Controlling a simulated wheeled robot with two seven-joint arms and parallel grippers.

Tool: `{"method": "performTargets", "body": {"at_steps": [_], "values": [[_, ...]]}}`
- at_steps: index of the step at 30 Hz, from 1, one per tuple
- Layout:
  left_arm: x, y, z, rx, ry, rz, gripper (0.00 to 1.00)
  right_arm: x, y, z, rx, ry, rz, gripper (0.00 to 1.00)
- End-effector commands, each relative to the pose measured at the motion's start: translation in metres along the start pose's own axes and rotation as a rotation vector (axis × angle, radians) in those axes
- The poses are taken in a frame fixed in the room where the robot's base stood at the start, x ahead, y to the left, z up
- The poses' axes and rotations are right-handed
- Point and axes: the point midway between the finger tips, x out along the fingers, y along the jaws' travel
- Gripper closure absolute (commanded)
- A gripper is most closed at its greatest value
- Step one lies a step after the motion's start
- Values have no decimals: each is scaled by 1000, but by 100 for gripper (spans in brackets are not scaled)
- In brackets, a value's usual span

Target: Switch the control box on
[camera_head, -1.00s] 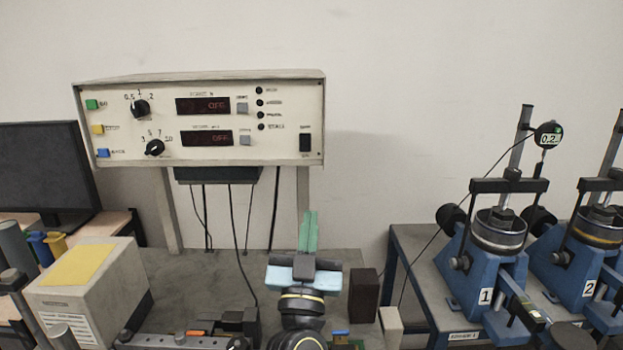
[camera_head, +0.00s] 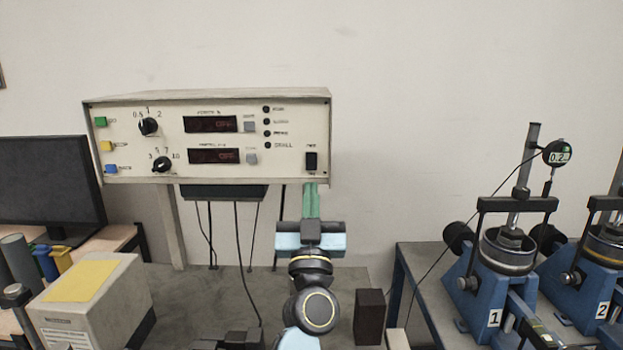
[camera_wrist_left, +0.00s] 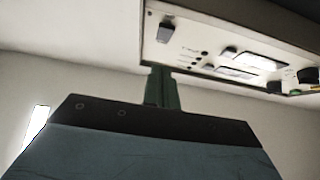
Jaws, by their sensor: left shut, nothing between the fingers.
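The control box (camera_head: 220,110) is a cream panel raised on legs against the wall. Its two displays (camera_head: 211,124) read OFF in red. A black rocker switch (camera_head: 311,161) sits at the panel's lower right; it also shows in the left wrist view (camera_wrist_left: 165,31). My left gripper (camera_head: 311,187) has green fingers, shut and empty, pointing up. In the head view its tips lie just below the switch, at the box's lower edge. In the left wrist view the fingers (camera_wrist_left: 161,72) appear below the panel, apart from the switch. My right gripper is not in view.
Two black knobs (camera_head: 149,127) and green, yellow and blue buttons (camera_head: 101,122) are on the panel's left. Cables hang below the box. A dark block (camera_head: 369,317) stands right of my left arm. Blue test devices (camera_head: 490,275) stand farther right.

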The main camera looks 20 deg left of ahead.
Motion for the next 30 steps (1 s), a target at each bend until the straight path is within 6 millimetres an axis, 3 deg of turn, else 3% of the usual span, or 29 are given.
{"method": "performTargets", "body": {"at_steps": [3, 12, 30], "values": [[27, 0, -2, 0, 4, -1, 100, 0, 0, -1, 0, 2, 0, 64], [46, 0, 26, 1, 1, 0, 100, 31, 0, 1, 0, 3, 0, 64], [53, -4, 30, 5, 7, -4, 100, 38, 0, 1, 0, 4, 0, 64]]}}
